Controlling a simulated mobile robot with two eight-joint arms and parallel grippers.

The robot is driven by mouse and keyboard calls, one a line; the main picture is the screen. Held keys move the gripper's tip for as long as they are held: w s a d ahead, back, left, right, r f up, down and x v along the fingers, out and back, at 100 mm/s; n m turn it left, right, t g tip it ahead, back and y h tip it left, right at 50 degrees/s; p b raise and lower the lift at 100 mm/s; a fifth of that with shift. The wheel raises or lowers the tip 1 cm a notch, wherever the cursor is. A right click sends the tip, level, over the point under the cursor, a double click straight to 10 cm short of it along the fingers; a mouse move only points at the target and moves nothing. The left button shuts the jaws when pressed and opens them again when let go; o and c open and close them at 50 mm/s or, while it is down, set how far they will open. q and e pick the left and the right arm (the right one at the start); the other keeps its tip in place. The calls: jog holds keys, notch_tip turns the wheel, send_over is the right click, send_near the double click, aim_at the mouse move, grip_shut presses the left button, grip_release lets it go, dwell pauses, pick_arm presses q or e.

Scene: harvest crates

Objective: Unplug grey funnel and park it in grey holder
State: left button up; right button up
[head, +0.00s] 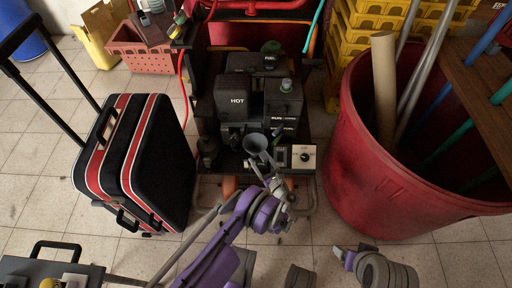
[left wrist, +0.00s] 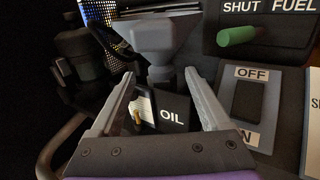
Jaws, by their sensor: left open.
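The grey funnel (head: 256,144) stands upright at the front of the black machine, mouth up, in the head view. In the left wrist view the funnel (left wrist: 158,36) has a wide square-edged top and a narrow stem, above a black part marked OIL (left wrist: 173,113). My left gripper (left wrist: 159,78) is open, its two grey fingers on either side of the lower stem, with gaps visible. In the head view the left gripper (head: 267,172) is just in front of the funnel. Part of my right arm shows at the lower right; its jaws are not clear. I cannot pick out the grey holder.
Right of the funnel are a panel with a dial (head: 304,157) and, in the wrist view, an ON/OFF switch (left wrist: 247,100) and green knob (left wrist: 237,36). A red barrel (head: 362,165) stands right, a black suitcase (head: 150,150) left. Tiled floor lies between.

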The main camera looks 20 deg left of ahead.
aim_at(257, 155)
pick_arm(q)
jog(key=x, duration=0.3)
jog(key=shift+w, duration=0.1)
grip_shut()
